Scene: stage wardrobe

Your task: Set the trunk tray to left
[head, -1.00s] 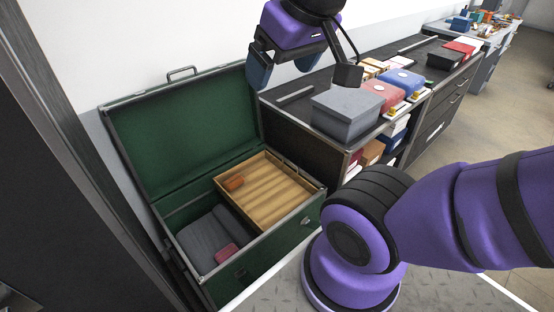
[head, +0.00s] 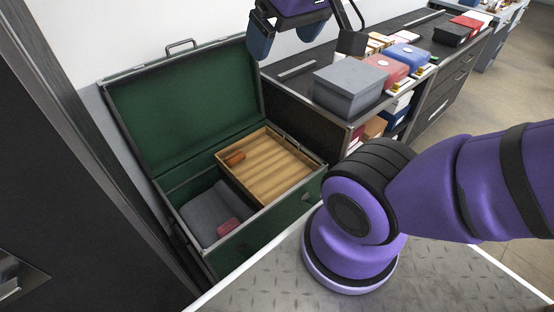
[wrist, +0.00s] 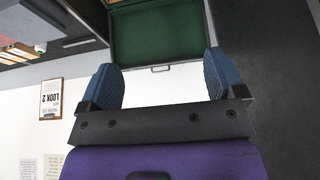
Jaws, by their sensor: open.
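The green trunk (head: 256,226) stands open, its lid (head: 182,112) leaning up at the back. The wooden trunk tray (head: 273,172) sits in the right part of the trunk, with a small brown block (head: 234,158) in its corner. The left part is uncovered and holds a folded grey cloth (head: 208,208) and a small pink item (head: 229,227). My gripper (head: 288,45) is open and empty, above and beyond the trunk, right of the lid. In the wrist view my gripper (wrist: 160,84) shows its two blue fingers apart, with the green lid (wrist: 160,32) beyond them.
A dark counter right of the trunk bears a grey box (head: 348,90), a red box (head: 384,72) and a blue box (head: 406,57). A dark panel (head: 60,170) stands close on the left. A framed sign (wrist: 51,99) hangs on the wall.

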